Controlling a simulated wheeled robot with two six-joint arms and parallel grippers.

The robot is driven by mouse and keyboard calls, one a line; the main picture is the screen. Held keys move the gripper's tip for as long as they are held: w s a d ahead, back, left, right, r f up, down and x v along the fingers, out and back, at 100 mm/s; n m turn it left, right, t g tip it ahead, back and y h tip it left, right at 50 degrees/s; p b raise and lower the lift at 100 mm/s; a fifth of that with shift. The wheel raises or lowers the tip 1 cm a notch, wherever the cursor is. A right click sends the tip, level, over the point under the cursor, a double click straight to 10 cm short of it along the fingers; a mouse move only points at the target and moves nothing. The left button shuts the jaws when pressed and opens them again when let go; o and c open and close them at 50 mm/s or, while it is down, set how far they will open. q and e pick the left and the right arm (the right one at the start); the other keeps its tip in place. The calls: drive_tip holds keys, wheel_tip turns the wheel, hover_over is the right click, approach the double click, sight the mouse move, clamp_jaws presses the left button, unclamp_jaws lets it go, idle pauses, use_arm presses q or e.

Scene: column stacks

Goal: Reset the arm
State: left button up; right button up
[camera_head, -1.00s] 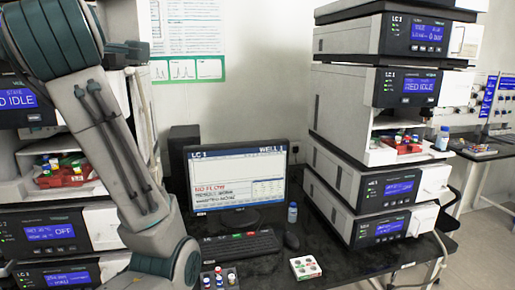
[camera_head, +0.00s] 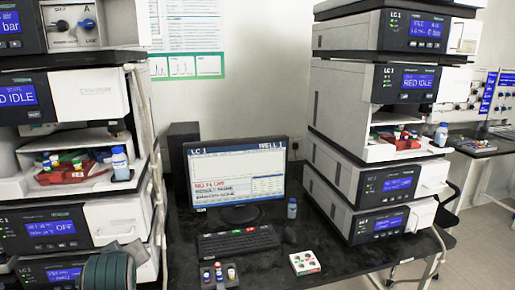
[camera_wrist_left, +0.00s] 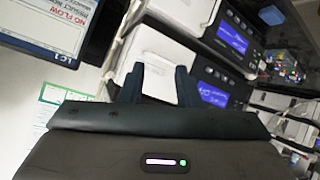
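My left gripper (camera_wrist_left: 158,78) shows in the left wrist view with its two dark fingers apart. Only a white surface shows in the gap between them, and I see no held object. In the head view only a dark green part of my left arm (camera_head: 108,271) shows at the bottom left, in front of the lower left instrument. My right arm and gripper are in neither view.
Instrument stacks stand left (camera_head: 88,98) and right (camera_head: 340,136). Between them on the black bench are a monitor (camera_head: 237,178), a keyboard (camera_head: 238,243), a vial rack (camera_head: 218,276), a white tray (camera_head: 304,263) and a small bottle (camera_head: 292,208). Bench space between keyboard and right stack is mostly clear.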

use_arm(q)
drive_tip(key=s+f+m+g+h, duration=0.1)
drive_tip(key=s+f+m+g, duration=0.1)
drive_tip(key=s+f, duration=0.5)
drive_tip(key=s+f+m+g+h, duration=0.1)
drive_tip(key=s+f+m, duration=0.25)
drive_tip(key=f, duration=0.55)
drive_tip(key=s+d+f+m+g+h, duration=0.1)
drive_tip(key=s+f+m+g, duration=0.1)
drive_tip(key=s+f, duration=0.6)
drive_tip(key=s+d+f+m+g+h, duration=0.1)
drive_tip(key=s+d+f+m+g, duration=0.15)
drive_tip(key=s, duration=0.85)
drive_tip(key=a+f, duration=0.2)
drive_tip(key=f, duration=1.4)
drive_tip(key=a+f, duration=0.2)
drive_tip(key=f, duration=1.4)
drive_tip(key=s+f+g, duration=0.2)
drive_tip(key=s+f, duration=1.5)
drive_tip(key=s, duration=0.1)
drive_tip(key=shift+a+f+n, duration=0.25)
drive_tip(key=shift+a+n, duration=0.05)
drive_tip(key=shift+s, duration=0.1)
